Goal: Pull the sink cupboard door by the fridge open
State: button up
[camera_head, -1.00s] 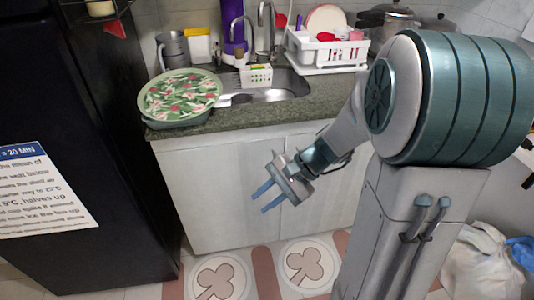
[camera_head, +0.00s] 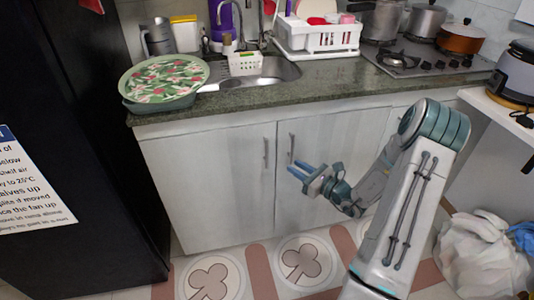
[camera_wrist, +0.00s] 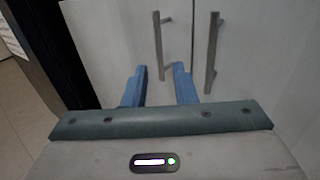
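The sink cupboard door by the fridge (camera_head: 205,185) is a pale grey-white panel under the counter and is closed. Its vertical bar handle (camera_head: 266,153) is near its right edge. In the wrist view the same handle (camera_wrist: 160,45) stands ahead, roughly in line with the space between the fingers. The neighbouring door (camera_head: 330,150) has its own handle (camera_head: 291,148), which also shows in the wrist view (camera_wrist: 213,52). My gripper (camera_head: 297,170) is open and empty, its blue fingers apart, low in front of the handles and touching neither as far as I can tell.
The black fridge (camera_head: 95,130) stands at the left with a paper notice on it. The counter (camera_head: 225,101) holds a flowered round dish (camera_head: 165,78), a sink and a dish rack. White bags (camera_head: 480,250) lie on the floor at the right. The floor before the doors is clear.

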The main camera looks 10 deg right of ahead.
send_over(267, 163)
jog(key=shift+w+b, duration=0.3)
jog(key=shift+b, duration=0.05)
jog(key=shift+r, duration=0.1)
grip_shut()
